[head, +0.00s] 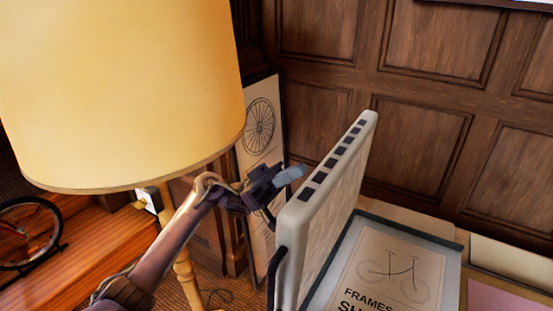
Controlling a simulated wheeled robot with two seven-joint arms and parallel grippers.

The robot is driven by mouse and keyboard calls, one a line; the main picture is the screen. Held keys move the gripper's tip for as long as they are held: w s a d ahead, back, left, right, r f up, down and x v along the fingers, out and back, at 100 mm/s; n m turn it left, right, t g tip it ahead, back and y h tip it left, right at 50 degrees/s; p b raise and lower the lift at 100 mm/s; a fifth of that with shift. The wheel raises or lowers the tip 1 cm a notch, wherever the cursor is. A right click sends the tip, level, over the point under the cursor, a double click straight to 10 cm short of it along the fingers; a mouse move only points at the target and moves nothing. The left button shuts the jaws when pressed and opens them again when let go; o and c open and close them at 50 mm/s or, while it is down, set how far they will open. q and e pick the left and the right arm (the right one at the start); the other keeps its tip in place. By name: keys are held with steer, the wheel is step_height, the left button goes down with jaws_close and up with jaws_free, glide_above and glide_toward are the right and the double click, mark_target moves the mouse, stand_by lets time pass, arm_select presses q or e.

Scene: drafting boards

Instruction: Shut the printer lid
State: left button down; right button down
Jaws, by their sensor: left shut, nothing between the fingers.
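The printer lid (338,222) is a thick pale panel standing open, nearly upright, with a row of dark slots along its top edge. The flat printer bed (440,262) lies to its right, with a sheet (385,275) on it showing a bicycle drawing and large lettering. My left gripper (291,175) is shut and empty. In the picture it is at the left, outer side of the lid, close to its top edge; I cannot tell whether it touches. The lid's lower hinge area is partly out of frame. My right gripper is not in view.
A large yellow lampshade (120,90) on a wooden stand fills the upper left, close to my left arm. A framed wheel poster (260,128) leans behind the gripper. Wood-panelled walls (425,145) close off the back. A wheel (28,235) stands at the far left.

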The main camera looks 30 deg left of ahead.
arm_select(q)
steer(key=shift+d, duration=0.3)
